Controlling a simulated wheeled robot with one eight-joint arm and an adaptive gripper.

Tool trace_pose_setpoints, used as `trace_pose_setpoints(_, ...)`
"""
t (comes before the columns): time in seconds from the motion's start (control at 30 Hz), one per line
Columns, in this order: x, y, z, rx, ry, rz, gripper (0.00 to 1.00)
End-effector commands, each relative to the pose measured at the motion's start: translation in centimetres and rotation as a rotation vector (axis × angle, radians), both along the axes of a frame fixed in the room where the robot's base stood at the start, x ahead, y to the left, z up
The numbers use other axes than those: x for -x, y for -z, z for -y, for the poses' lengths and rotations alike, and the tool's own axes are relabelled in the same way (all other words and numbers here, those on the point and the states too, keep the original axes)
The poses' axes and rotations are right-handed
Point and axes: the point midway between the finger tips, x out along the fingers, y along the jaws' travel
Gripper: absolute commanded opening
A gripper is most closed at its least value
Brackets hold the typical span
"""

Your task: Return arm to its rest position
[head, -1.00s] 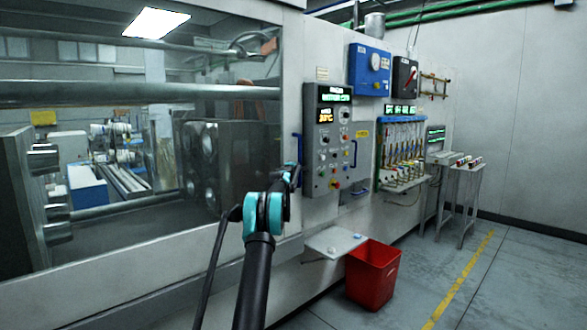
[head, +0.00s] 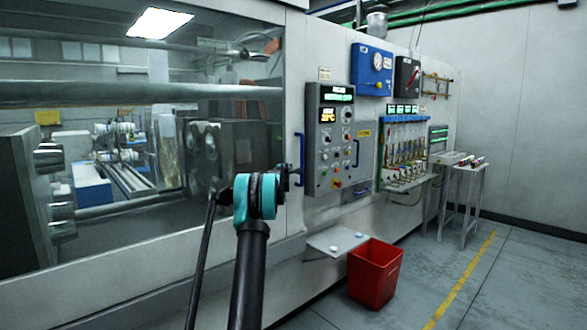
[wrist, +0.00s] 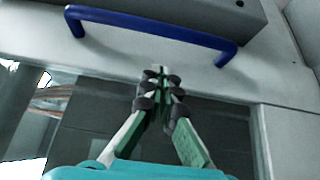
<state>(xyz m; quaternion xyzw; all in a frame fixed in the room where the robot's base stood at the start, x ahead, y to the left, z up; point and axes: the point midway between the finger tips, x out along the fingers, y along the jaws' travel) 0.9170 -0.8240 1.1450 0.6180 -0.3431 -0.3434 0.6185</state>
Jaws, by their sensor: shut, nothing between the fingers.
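My gripper (wrist: 160,74) shows in the wrist view with its dark fingertips together and nothing between them. It points toward a blue handle (wrist: 150,28) on the grey machine front and looks apart from it, though the exact gap is hard to tell. In the head view my arm rises from the bottom edge to a teal joint, which stands before the window's lower right corner. The gripper itself is mostly hidden behind that joint there. The blue handle (head: 299,160) stands upright left of the control panel (head: 331,135).
The machine's window (head: 120,160) fills the left side. A small white shelf (head: 325,243) and a red bin (head: 374,280) stand right of my arm. A blue box (head: 371,70) hangs above. A small table (head: 468,166) stands farther right. The floor at the right is clear.

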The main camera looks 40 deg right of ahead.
Motion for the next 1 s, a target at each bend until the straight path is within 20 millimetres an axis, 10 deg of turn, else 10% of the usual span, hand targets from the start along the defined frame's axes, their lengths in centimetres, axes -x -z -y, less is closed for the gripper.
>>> trace_pose_setpoints(0.77, 2.9, 0.0, -5.0, -0.003, -0.002, 0.003, 0.00)
trace_pose_setpoints(1.0, 2.8, -0.1, -12.4, -0.121, 0.011, 0.098, 0.00)
